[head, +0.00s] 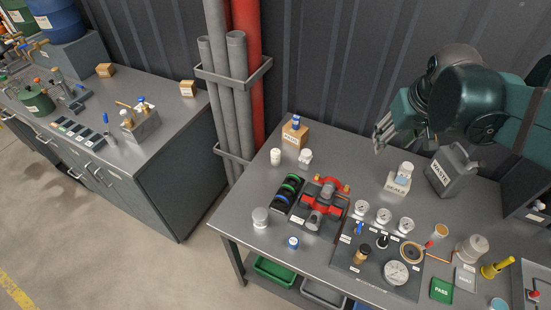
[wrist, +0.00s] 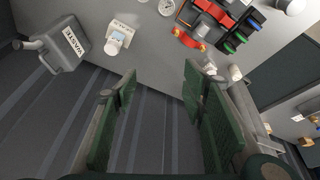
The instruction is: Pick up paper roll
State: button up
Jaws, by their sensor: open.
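A small white upright cylinder (head: 276,156) that looks like the paper roll stands at the back left of the near bench. Beside it on the right is another small white item (head: 305,157); I cannot tell for sure which is the roll. Small white shapes (wrist: 235,73) in the wrist view, right of the fingers, seem to be these. My gripper (head: 383,132) hangs above the back of the bench, to the right of both and apart from them. Its green fingers (wrist: 160,118) are spread in the wrist view, with nothing between them.
A cardboard box (head: 295,134) stands just behind the white items. A red pump (head: 323,203) and a rack of dark and green rings (head: 286,193) lie in front. A labelled box with a white bottle (head: 398,182) and a grey WASTE can (head: 452,169) stand right. Vertical pipes (head: 238,95) rise at left.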

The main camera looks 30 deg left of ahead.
jog(key=w+a+f+n+g, duration=0.1)
jog(key=w+a+f, duration=0.15)
jog(key=a, duration=0.35)
jog(key=w+a+f+n, duration=0.1)
jog(key=w+a+f, duration=0.15)
jog(key=a, duration=0.25)
jog(key=n+g+h+b, duration=0.1)
jog(key=n+g, duration=0.2)
jog(key=n, duration=0.3)
send_near(275, 151)
notch_tip(275, 151, down, 5)
jog(key=shift+d+f, duration=0.1)
jog(key=shift+f, duration=0.05)
jog(key=shift+s+f, duration=0.1)
jog(key=shift+f, duration=0.15)
jog(key=shift+f, duration=1.3)
jog(key=shift+s+f, duration=0.1)
jog(key=shift+f, duration=2.5)
jog(key=shift+c, duration=0.7)
